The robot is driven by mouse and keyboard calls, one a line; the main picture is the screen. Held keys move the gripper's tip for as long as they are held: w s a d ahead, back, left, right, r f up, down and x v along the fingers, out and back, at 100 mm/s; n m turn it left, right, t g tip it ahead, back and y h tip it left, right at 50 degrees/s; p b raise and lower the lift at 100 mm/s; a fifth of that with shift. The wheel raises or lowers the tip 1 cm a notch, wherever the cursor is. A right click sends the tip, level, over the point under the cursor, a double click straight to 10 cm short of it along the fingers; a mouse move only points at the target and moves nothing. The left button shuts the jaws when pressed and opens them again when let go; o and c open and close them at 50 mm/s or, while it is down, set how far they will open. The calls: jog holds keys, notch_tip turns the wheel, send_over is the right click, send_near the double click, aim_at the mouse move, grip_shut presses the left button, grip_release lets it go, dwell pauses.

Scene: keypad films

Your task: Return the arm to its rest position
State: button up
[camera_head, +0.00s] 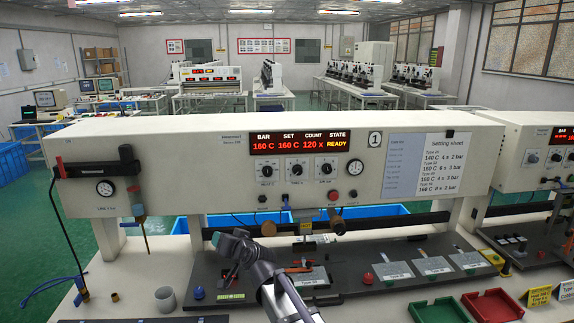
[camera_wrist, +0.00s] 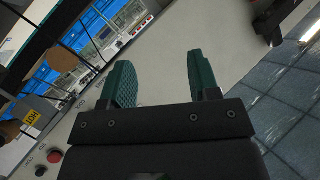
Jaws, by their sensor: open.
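My arm (camera_head: 283,290) rises from the bottom middle of the head view and bends left at its upper end. My gripper (camera_head: 216,239) is at that end, small and dark with teal fingertips, in front of the press's lower opening and above the dark bed. In the wrist view my gripper (camera_wrist: 162,78) shows two teal fingers spread wide apart, with nothing between them. A pale panel lies beyond the fingers. The wrist view is strongly tilted. No mark of a rest position shows.
The press panel (camera_head: 220,160) spans the view behind my gripper; its display reads READY. A dark bed (camera_head: 350,275) with metal plates lies below. Green (camera_head: 438,311) and red (camera_head: 491,305) trays lie right.

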jog(key=s+d+f+n+g+h, duration=0.1)
jog(key=s+d+f+g+h, duration=0.2)
jog(key=s+d+f+g, duration=0.45)
jog(key=s+d+f+g+h, duration=0.2)
jog(key=s+d+f+h, duration=0.15)
jog(key=s+d, duration=0.65)
jog(key=s+d+m+g+h, duration=0.1)
jog(key=s+d, duration=0.2)
jog(key=d, duration=0.6)
jog(key=s+d+f+m+g+h, duration=0.1)
jog(key=s+d+h, duration=0.1)
jog(key=d, duration=0.7)
jog(key=shift+s+f, duration=0.3)
jog(key=shift+s, duration=0.4)
jog(key=shift+d, duration=0.1)
jog(key=shift+d, duration=0.1)
